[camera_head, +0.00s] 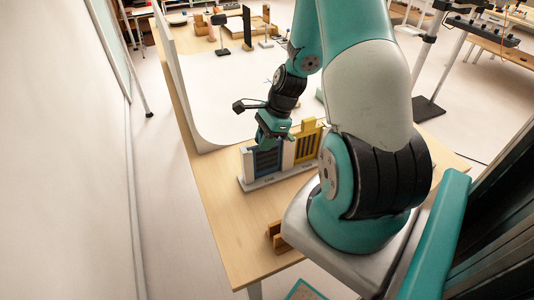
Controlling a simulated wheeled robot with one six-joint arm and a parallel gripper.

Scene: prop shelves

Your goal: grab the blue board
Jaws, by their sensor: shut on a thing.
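The blue board (267,161) stands upright in the left part of a pale rack (247,182) on the wooden table. It is dark blue with a ribbed face. My gripper (271,141) is at the top of the blue board and is shut on it. The fingertips are small in the picture and partly hidden by the wrist. A yellow board (307,146) stands in the same rack to the right of the blue one, with a white part between them.
The table (222,215) has bare wood in front of the rack. A white curved sheet (205,110) lies behind it. A small wooden block (276,236) sits near my arm's base. A black upright panel (247,27) and other props stand at the far end.

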